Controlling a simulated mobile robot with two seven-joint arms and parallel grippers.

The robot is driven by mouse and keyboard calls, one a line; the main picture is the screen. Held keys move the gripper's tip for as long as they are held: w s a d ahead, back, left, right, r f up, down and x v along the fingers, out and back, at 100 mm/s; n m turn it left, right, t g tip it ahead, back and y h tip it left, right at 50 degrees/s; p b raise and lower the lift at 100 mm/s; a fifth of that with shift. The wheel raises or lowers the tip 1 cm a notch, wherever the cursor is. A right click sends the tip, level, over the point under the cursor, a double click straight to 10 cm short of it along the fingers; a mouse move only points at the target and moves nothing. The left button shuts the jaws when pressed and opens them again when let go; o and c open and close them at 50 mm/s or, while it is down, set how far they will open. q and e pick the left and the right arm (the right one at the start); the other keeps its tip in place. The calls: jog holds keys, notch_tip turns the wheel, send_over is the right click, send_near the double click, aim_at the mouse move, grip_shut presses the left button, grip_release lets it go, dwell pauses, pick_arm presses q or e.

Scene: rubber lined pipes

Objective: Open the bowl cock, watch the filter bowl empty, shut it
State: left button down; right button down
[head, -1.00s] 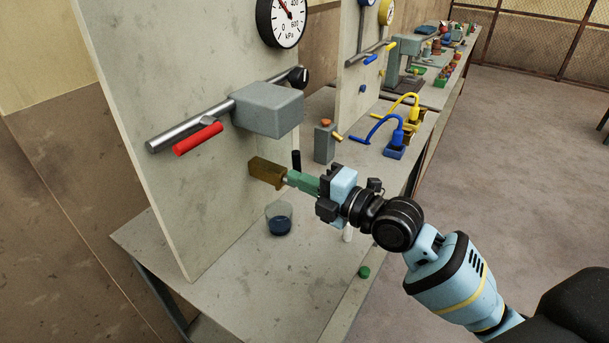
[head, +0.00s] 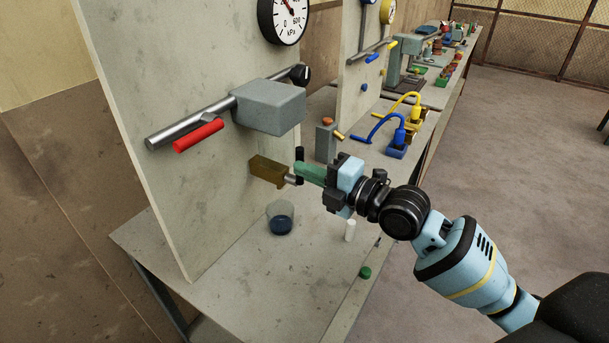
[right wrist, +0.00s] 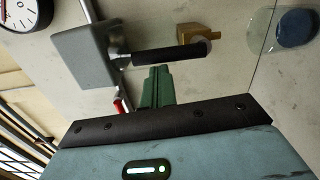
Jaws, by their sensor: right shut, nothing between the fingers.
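The bowl cock appears to be the brass block (head: 267,170) on the panel, with a short metal stem and an upright black lever (head: 299,182). In the right wrist view the black lever (right wrist: 170,53) runs across in front of the brass block (right wrist: 190,34). My right gripper (head: 298,170) has its green fingers shut and empty, beside the lever and hiding its middle; I cannot tell whether they touch. A clear cup (head: 281,213) with dark blue liquid stands on the bench below the brass block. No separate filter bowl is clear to me. My left gripper is not in view.
Above are a grey box (head: 268,108) on a pipe, a red lever (head: 198,135) and a gauge (head: 284,18). A white cylinder (head: 350,230) and green cap (head: 365,272) are on the bench.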

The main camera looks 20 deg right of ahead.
jog(key=shift+w+d, duration=0.1)
jog(key=shift+d, duration=0.2)
jog(key=b+v, duration=0.1)
jog(key=v, duration=0.6)
jog(key=shift+s, duration=0.45)
jog(key=shift+a, duration=0.1)
